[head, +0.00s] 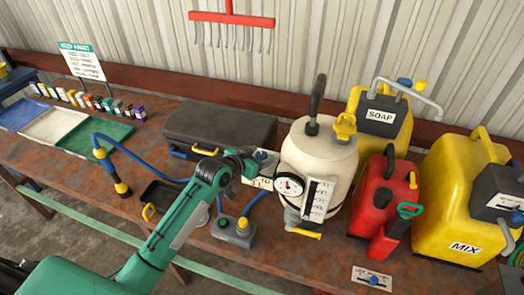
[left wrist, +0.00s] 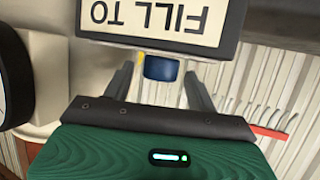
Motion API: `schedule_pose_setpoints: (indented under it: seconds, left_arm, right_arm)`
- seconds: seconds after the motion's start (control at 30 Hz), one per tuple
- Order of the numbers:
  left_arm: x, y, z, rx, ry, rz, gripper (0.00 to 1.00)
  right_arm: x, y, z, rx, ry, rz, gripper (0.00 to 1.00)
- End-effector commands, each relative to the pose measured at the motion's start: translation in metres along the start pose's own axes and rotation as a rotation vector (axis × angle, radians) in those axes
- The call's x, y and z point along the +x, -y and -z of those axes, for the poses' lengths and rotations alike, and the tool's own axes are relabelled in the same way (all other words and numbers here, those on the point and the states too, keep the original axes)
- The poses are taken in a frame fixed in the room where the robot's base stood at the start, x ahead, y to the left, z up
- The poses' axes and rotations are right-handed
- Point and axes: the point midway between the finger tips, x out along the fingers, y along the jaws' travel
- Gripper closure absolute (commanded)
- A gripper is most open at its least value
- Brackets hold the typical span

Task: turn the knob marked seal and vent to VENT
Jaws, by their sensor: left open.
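My left gripper (head: 248,160) is over the middle of the bench, by a small box with a blue knob (head: 262,155) beside the cream tank. In the left wrist view my left gripper (left wrist: 160,74) is open, with its two dark fingers apart. A blue knob-like piece (left wrist: 161,67) shows between them; I cannot tell whether they touch it. Above it is an upside-down "FILL TO" label (left wrist: 158,16). No seal or vent marking is readable. My right gripper is not clearly in view.
The cream tank (head: 320,160) with a gauge stands right of my gripper. A red can (head: 377,195), yellow SOAP (head: 360,108) and MIX (head: 447,215) containers stand farther right. A dark case (head: 220,128) lies behind my arm. A small grey box (head: 236,234) sits in front.

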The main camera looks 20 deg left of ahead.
Motion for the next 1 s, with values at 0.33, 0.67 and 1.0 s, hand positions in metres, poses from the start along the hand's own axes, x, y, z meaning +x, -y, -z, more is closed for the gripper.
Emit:
schedule_pose_setpoints:
  seconds: [0.33, 0.67, 1.0]
  left_arm:
    - [0.015, -0.001, -0.001, 0.001, 0.001, -0.001, 0.43]
    - [0.015, -0.001, -0.001, 0.001, 0.001, -0.001, 0.72]
    - [0.015, 0.0, -0.002, 0.008, 0.001, -0.014, 0.87]
  right_arm:
    - [-0.006, 0.0, 0.002, 0.0, -0.002, 0.0, 0.64]
    - [-0.006, 0.0, 0.002, 0.0, -0.002, 0.0, 0.64]
    - [0.0, 0.001, 0.002, 0.001, -0.003, 0.001, 0.64]
